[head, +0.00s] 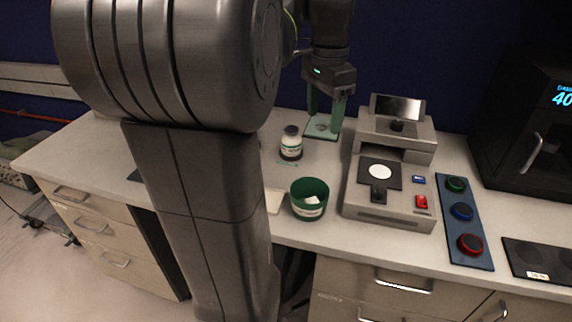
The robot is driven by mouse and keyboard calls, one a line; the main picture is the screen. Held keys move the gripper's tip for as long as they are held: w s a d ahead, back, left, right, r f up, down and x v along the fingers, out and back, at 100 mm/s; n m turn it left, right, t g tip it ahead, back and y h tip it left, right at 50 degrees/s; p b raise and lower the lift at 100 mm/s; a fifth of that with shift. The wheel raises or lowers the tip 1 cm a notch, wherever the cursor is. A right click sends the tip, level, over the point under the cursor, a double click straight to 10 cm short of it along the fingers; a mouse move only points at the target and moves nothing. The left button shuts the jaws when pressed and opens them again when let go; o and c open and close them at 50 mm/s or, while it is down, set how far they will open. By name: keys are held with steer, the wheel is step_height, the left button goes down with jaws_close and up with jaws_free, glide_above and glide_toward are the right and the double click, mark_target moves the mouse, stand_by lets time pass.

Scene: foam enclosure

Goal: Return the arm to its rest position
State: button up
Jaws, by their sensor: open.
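My gripper (326,112) hangs from my arm above the back of the bench, pointing down. My large dark arm links fill the left and middle of the head view and hide part of the bench.
A white bottle with a dark cap (291,144) and a green cup (309,199) stand near my arm. A grey instrument (392,191), a button panel (462,213) and a black oven (528,125) stand to the right. Bare bench (75,150) shows at left.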

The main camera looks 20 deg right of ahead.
step_height(320, 180, down, 10)
steer(key=p, duration=0.3)
stand_by(0.8)
